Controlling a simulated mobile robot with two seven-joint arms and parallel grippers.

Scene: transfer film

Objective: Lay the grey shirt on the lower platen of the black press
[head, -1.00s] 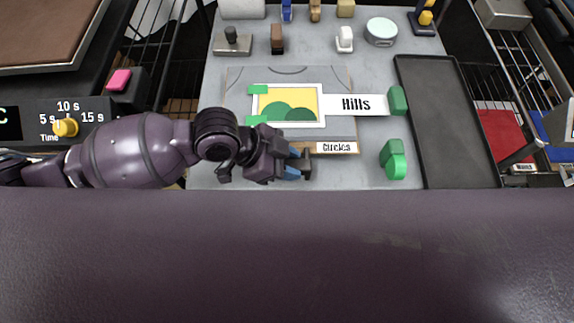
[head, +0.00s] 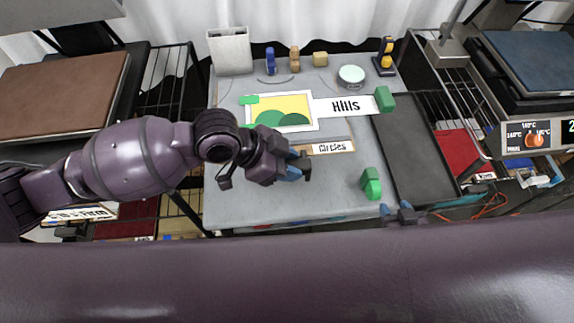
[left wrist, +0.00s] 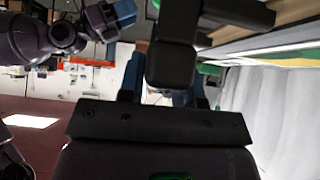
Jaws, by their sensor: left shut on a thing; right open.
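My left gripper (head: 300,166) is shut on a small dark block-like thing (left wrist: 172,55), held above the table. The block hides part of the blue fingers in the left wrist view. My right gripper (head: 403,215) is open near the table's front right corner. Two dark presses show in the head view: one at the left with a brown platen (head: 65,88), one at the right with a blue platen (head: 540,60) and an orange dial. I cannot tell which is the black press. I cannot make out a grey shirt.
The grey table (head: 270,205) has clear room at its front. A picture (head: 290,103) with a "Hills" strip (head: 345,106) and a "Circles" strip (head: 330,147) lies on it. A green block (head: 371,182) and a dark tray (head: 412,155) are at the right.

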